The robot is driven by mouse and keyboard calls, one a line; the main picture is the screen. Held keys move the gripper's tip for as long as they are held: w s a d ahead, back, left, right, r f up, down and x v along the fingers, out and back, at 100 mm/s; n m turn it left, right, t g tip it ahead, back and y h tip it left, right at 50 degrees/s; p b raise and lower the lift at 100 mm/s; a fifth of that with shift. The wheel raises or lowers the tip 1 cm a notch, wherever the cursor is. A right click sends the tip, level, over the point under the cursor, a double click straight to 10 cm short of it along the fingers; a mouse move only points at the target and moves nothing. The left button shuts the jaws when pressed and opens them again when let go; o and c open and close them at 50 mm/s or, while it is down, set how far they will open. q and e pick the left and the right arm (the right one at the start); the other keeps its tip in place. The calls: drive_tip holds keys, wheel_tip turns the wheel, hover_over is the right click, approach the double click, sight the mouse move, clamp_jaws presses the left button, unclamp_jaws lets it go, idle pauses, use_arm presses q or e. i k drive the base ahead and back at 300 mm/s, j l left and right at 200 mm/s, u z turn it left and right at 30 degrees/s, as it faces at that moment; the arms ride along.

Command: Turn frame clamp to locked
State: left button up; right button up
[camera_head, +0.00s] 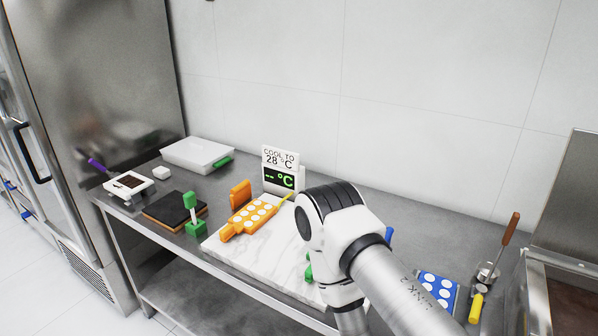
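I cannot tell for certain which part is the frame clamp. An orange plate with white round spots (256,214) lies on a white marble slab (236,249), and an orange upright block (241,194) stands behind it. A green piece with a white middle (194,212) stands at the slab's left. Another small green part (309,268) shows beside my arm, and a blue part (389,235) peeks out behind it; both are mostly hidden. One of my arms reaches in from the lower right and covers the slab's right side. Neither gripper shows.
A display reading "COOL TO 28 °C" (280,170) stands behind the slab. At left are a white scale-like device (130,185), a dark board (172,210) and a white lidded box (197,154). A blue spotted tray (437,291) and a yellow-handled tool (476,307) lie at right.

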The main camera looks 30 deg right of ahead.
sight(480, 290)
drive_tip(key=z, duration=2.1)
drive_tip(key=k+z, duration=0.15)
drive_tip(key=z, duration=0.3)
drive_tip(key=k+z, duration=0.15)
drive_tip(key=z, duration=0.3)
